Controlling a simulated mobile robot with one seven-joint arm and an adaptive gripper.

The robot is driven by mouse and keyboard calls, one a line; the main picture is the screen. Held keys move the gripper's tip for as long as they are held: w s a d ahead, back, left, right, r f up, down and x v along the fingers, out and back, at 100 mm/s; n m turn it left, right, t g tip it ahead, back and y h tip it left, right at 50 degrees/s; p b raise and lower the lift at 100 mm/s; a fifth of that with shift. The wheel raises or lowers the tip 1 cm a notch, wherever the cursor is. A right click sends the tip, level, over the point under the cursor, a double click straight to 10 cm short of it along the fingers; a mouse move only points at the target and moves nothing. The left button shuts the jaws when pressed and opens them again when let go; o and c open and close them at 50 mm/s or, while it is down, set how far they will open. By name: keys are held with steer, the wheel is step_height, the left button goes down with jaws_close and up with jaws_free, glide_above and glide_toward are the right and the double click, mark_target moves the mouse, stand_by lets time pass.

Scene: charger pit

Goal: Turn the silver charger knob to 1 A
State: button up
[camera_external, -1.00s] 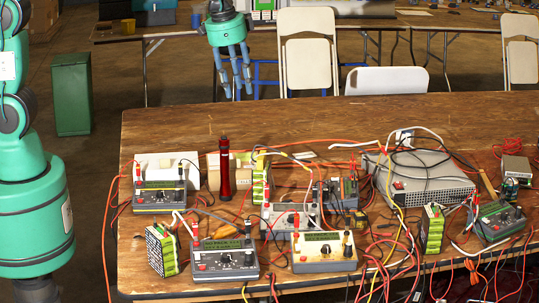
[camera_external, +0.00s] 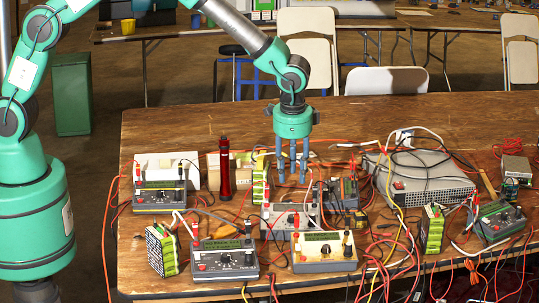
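The silver charger (camera_external: 283,219) stands mid-table, behind a cream-fronted charger (camera_external: 324,255) that partly covers it. Red plugs and cables crowd its front, and its knob and scale are too small and covered to read. My gripper (camera_external: 293,180) points down above and behind the silver charger. Its blue fingers are apart with nothing seen between them. I cannot tell the exact height of the fingertips over the table, and they do not appear to touch the knob.
Dark chargers stand at back left (camera_external: 160,196), front left (camera_external: 224,262) and right (camera_external: 497,222). A red cylinder (camera_external: 225,170) rises left of my gripper. A large grey power supply (camera_external: 425,180) stands to the right. Loose cables cover the front; the table's back strip is clear.

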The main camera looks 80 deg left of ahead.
mark_target(292, 216)
stand_by(0.4)
steer(key=f, duration=0.4)
steer(key=a+f+b, duration=0.1)
steer(key=f, duration=0.4)
steer(key=a+f+b, duration=0.1)
steer(key=f, duration=0.3)
steer(key=shift+w+a+f, duration=0.2)
steer(key=shift+w+f, duration=0.05)
steer(key=shift+w, duration=0.1)
steer(key=shift+c, duration=0.5)
jaws_close()
